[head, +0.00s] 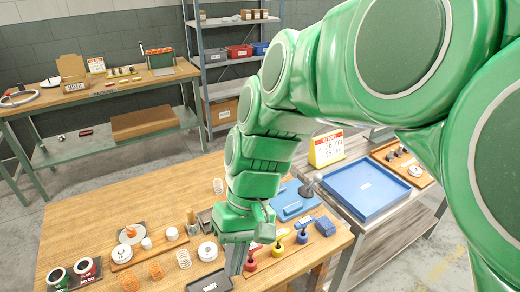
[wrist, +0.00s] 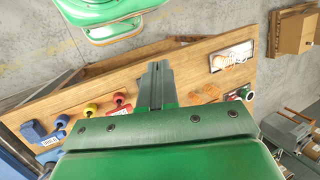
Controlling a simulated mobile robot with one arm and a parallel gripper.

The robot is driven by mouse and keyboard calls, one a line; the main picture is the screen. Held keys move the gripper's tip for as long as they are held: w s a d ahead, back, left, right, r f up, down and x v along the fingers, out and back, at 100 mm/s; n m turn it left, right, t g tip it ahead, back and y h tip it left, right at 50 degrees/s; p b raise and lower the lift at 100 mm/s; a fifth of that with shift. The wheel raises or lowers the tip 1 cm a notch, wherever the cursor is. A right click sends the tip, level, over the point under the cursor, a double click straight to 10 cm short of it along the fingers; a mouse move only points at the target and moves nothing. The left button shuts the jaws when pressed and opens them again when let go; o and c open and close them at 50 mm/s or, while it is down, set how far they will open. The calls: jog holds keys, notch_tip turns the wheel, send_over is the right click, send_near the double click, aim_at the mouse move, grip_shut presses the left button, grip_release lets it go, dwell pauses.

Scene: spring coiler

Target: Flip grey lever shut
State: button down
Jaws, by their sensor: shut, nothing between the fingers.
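My gripper (head: 236,258) points down over the front part of the wooden table, its narrow fingers together with nothing between them. In the wrist view the shut fingers (wrist: 157,85) reach out over the table. I cannot clearly pick out a grey lever in either view; my gripper and arm hide part of the table. Just right of my gripper stand small dark-topped pieces with a red base (head: 251,265), a yellow base (head: 278,250) and a blue base (head: 302,238). The wrist view shows the red piece (wrist: 119,101) and yellow piece (wrist: 91,108) left of the fingers.
Orange springs (head: 155,270), a white spool (head: 207,251) and a small dark tray (head: 210,283) lie left of my gripper. A blue block (head: 325,226) lies right. A blue tray (head: 364,190) sits on a side bench. The table's left rear area is clear.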

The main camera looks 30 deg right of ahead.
jog(key=w+d+r+m+t+y, duration=0.2)
jog(key=w+d+m+t+y, duration=0.4)
jog(key=w+d+t+y, duration=0.6)
jog(key=s+d+m+t+h, duration=0.3)
jog(key=d+t+h, duration=0.1)
jog(key=d, duration=0.6)
jog(key=s+d+m+t+h, duration=0.3)
jog(key=d+h, duration=0.1)
jog(key=d, duration=0.7)
jog(key=s+d+m+t+h, duration=0.3)
jog(key=d+t+h, duration=0.1)
jog(key=d, duration=0.6)
notch_tip(320, 180, down, 21)
jog(key=shift+w+r, duration=0.15)
jog(key=shift+w, duration=0.15)
jog(key=shift+a, duration=0.1)
send_near(314, 183)
jog(key=w+r, duration=0.4)
jog(key=shift+a+r, duration=0.15)
jog(key=shift+a, duration=0.05)
